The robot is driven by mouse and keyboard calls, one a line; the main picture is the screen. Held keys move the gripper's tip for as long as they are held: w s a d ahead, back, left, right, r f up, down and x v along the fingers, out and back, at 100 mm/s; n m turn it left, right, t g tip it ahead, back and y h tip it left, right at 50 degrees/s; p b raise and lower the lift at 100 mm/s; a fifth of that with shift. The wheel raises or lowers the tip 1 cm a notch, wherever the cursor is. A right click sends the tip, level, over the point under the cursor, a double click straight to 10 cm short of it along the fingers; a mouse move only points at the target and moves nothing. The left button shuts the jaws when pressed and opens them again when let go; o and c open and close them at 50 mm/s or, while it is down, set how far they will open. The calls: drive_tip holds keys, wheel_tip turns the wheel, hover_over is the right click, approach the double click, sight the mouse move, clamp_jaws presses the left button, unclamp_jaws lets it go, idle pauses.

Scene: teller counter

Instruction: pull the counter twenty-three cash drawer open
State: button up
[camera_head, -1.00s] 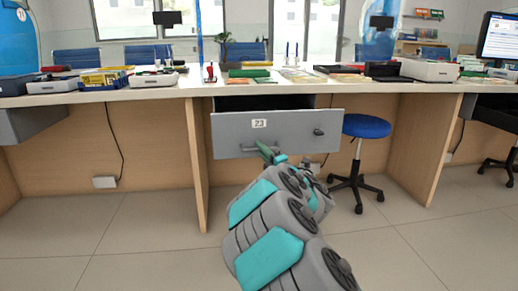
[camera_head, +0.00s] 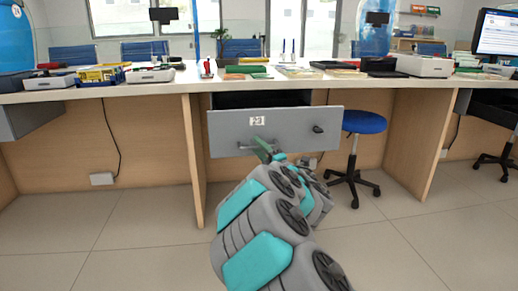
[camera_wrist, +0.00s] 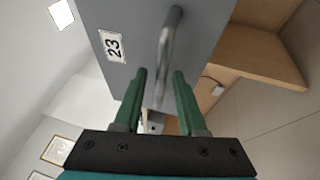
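The counter twenty-three cash drawer (camera_head: 285,125) has a grey front with a "23" label and stands out from under the counter, with a dark opening above its front. Its metal bar handle (camera_wrist: 170,45) shows clearly in the wrist view; in the head view it is partly hidden by my gripper (camera_head: 264,148). In the wrist view, my gripper (camera_wrist: 160,78) has its two green fingers apart, with the bar passing between or just beyond their tips. Gaps show on both sides of the bar. The "23" label (camera_wrist: 112,46) is left of the handle.
A dark lock or knob (camera_head: 318,129) is on the drawer front's right side. A blue stool (camera_head: 364,122) stands just right of the drawer. A wooden panel (camera_head: 193,160) stands to its left. The floor in front (camera_head: 130,230) is clear.

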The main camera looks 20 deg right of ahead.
idle(0.3)
drive_tip(key=v, duration=0.7)
drive_tip(key=shift+s+f+p, duration=0.15)
drive_tip(key=shift+s+p, duration=0.15)
drive_tip(key=shift+s, duration=0.1)
drive_tip(key=shift+d, duration=0.1)
